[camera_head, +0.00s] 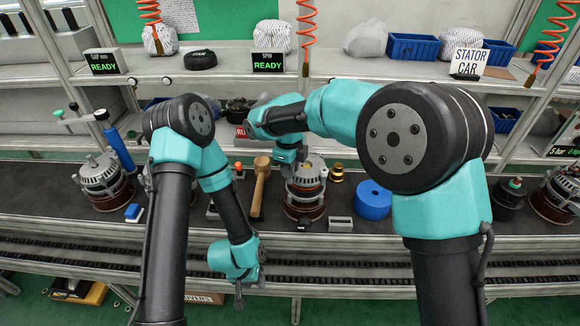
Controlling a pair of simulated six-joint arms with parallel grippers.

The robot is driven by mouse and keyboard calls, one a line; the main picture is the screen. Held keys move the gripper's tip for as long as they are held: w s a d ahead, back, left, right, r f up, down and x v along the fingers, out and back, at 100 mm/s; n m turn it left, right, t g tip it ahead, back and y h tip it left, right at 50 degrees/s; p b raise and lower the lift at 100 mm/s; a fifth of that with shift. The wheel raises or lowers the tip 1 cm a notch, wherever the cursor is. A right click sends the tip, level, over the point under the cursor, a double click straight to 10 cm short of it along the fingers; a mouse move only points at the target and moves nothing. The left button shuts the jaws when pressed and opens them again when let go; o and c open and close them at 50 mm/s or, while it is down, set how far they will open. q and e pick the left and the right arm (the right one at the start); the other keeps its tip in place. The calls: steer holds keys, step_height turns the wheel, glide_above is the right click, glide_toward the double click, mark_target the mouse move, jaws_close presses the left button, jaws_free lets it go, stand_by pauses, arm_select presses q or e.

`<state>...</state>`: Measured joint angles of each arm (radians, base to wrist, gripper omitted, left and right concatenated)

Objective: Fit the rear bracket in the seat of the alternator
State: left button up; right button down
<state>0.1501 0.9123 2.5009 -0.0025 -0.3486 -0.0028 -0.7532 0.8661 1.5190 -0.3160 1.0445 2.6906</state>
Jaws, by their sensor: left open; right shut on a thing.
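The alternator (304,208) stands upright on the bench in the middle, with a dark red-brown body. A silvery finned piece that looks like the rear bracket (313,169) is at its top. My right gripper (288,172) reaches down there from above and is shut on that bracket. The arm and gripper hide part of it, so I cannot tell whether it is seated or held just above. My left gripper (240,299) hangs open and empty in front of the bench's front edge, lower left of the alternator.
A wooden mallet (260,186) stands left of the alternator. A blue roll (373,200), a small grey block (340,224) and a brass part (337,173) are on its right. Other alternators stand at far left (103,182) and far right (557,195). A roller rail (330,272) runs along the front.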

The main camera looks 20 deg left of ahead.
steer(key=shift+f, duration=0.9)
steer(key=c, duration=0.9)
jaws_free()
steer(key=shift+c, duration=0.2)
step_height(320, 180, up, 17)
steer(key=shift+a+r, duration=0.15)
steer(key=shift+a, duration=0.05)
